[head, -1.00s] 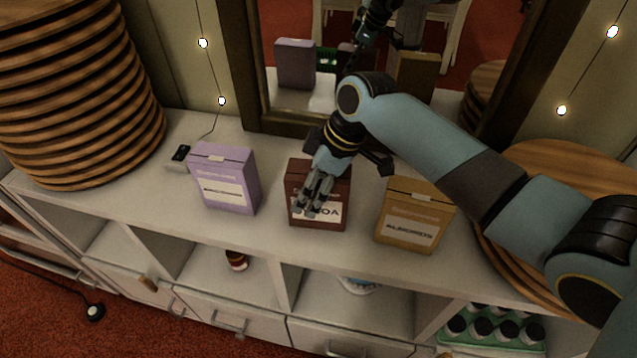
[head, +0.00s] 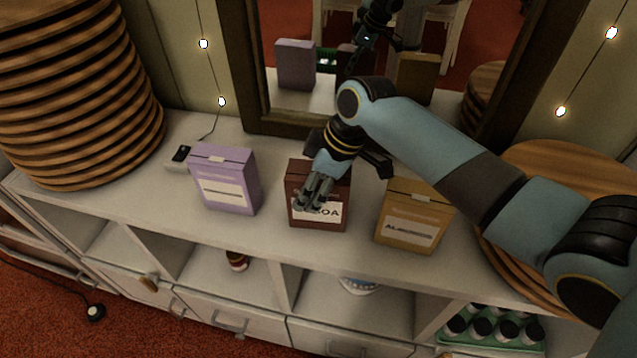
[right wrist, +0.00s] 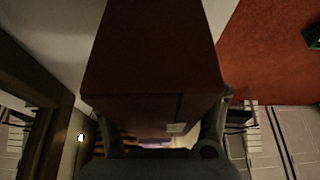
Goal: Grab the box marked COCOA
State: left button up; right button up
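The brown COCOA box (head: 335,222) stands upright on the white shelf top, between a purple box and a yellow box. My right gripper (head: 313,196) reaches down over it, with finger parts in front of its face covering some of the label. In the right wrist view the brown box (right wrist: 150,55) fills the space between the two fingers (right wrist: 155,115), which lie against its opposite sides. The far finger is hidden behind the box in the head view. The box still rests on the shelf. My left gripper is not in view.
The purple box (head: 226,180) stands to the left and the yellow ALMONDS box (head: 412,220) close on the right. A framed mirror (head: 300,118) stands behind. Stacked wooden turntables (head: 80,100) are at the left, more wood rounds (head: 570,165) at the right. The shelf's front edge is close.

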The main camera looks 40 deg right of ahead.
jog(key=c, duration=0.5)
jog(key=shift+r, duration=0.1)
